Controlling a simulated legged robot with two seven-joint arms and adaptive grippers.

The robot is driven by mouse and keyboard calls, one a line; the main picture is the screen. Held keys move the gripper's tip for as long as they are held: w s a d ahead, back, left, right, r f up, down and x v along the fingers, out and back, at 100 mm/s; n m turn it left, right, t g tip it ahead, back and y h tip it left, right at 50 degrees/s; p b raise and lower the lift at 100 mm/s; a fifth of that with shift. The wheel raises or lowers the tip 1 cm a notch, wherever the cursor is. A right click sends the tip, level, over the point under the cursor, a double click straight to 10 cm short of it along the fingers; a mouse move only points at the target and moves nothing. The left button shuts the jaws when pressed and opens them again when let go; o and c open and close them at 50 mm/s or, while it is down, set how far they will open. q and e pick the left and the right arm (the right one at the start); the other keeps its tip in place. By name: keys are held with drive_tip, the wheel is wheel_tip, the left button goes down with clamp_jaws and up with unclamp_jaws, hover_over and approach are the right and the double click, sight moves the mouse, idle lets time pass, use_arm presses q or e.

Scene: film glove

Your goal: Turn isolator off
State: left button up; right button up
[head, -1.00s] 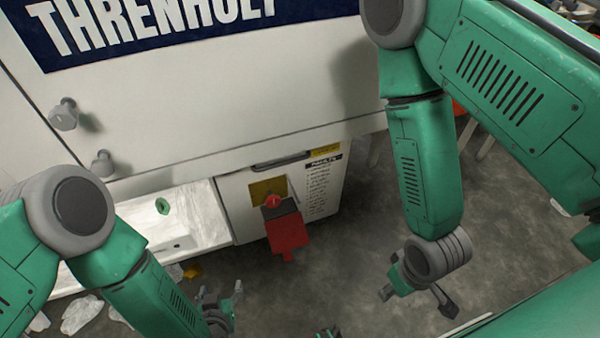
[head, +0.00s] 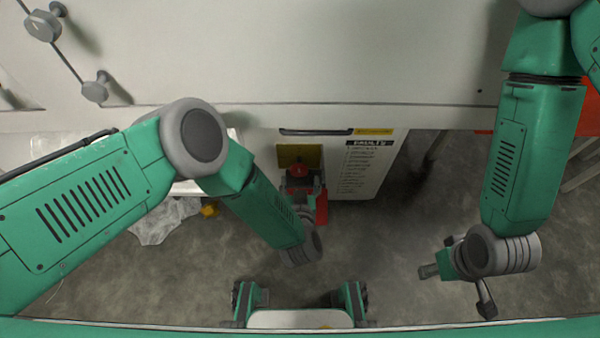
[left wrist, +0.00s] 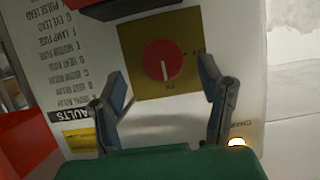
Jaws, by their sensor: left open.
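The isolator is a round red knob (left wrist: 163,60) on a square yellow plate (left wrist: 140,32), with a pale pointer line on the knob toward the plate's lower edge in the left wrist view. In the head view the knob (head: 299,171) and plate (head: 290,153) sit on the white cabinet's front. My left gripper (left wrist: 161,68) is open, its two fingers apart on either side of the knob; I cannot tell whether they touch it. In the head view my left gripper (head: 305,188) partly hides the knob area. My right gripper (head: 456,292) hangs open and empty over the floor at right.
A red block (head: 321,208) is just below the plate, partly behind my left gripper. A faults list (head: 362,170) and a dark handle (head: 316,131) are on the cabinet. Grey floor (head: 395,240) is clear between the arms.

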sight(301, 173)
use_arm(q)
drive_tip(key=b+x, duration=0.1)
drive_tip(key=x, duration=0.3)
drive_tip(key=shift+w+d+f, duration=0.1)
drive_tip(key=shift+d+f, duration=0.05)
drive_tip(key=shift+d, duration=0.05)
drive_tip(key=shift+w+a+f+b, duration=0.1)
drive_tip(key=shift+w+a+b, duration=0.15)
drive_tip(key=shift+w+b, duration=0.05)
drive_tip(key=shift+w+a, duration=0.2)
drive_tip(key=shift+a, duration=0.2)
drive_tip(key=shift+d, duration=0.4)
drive_tip(key=c, duration=0.5)
drive_tip(key=shift+d, duration=0.2)
drive_tip(key=c, duration=0.7)
drive_tip(key=shift+o, duration=0.2)
use_arm(e)
wheel_tip(301, 173, down, 2)
drive_tip(key=shift+d+f, duration=0.15)
drive_tip(key=shift+f, duration=0.05)
